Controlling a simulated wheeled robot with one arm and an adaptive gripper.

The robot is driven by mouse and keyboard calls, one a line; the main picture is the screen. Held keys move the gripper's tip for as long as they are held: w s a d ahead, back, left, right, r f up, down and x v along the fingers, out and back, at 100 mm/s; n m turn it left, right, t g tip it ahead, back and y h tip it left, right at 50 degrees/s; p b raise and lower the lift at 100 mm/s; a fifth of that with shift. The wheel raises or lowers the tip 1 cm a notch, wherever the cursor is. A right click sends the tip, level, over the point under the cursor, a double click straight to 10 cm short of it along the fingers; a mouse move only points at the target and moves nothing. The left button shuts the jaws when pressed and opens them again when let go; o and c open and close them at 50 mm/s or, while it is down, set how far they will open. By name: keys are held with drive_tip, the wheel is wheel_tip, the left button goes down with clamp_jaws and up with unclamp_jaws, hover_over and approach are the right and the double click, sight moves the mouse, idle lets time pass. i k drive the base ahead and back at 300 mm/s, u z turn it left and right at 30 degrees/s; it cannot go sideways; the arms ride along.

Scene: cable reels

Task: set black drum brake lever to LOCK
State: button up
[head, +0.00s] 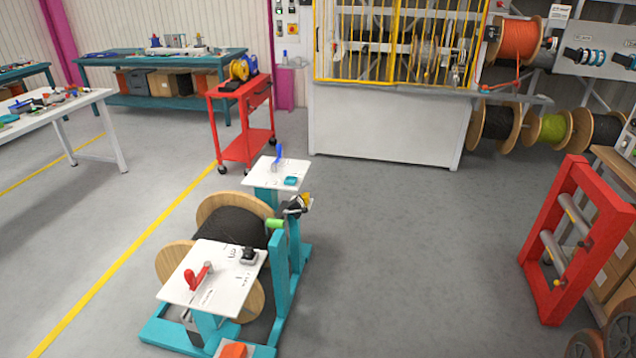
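The black drum (232,226), a wooden-flanged reel wound with black cable, sits in a teal stand (279,275) at the lower middle of the head view. A white plate (225,283) covers part of its near side and carries a red lever (197,277) and a small black part (249,254). A second white plate (265,172) behind the drum carries an upright blue lever (279,154). Markings on the near plate are too small to read, so I cannot tell which lever is the brake or its setting. My gripper is not in view.
A red cart (242,118) stands behind the stand. A white cabinet (385,128) with a yellow grille spans the back. A red frame (573,240) stands at the right. Open grey floor (420,250) lies between stand and frame.

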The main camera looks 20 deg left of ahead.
sight(304, 209)
drive_tip(key=u, duration=0.65)
drive_tip(key=i, duration=1.55)
drive_tip(key=u, duration=1.45)
drive_tip(key=i, duration=0.8)
drive_tip(key=u, duration=0.25)
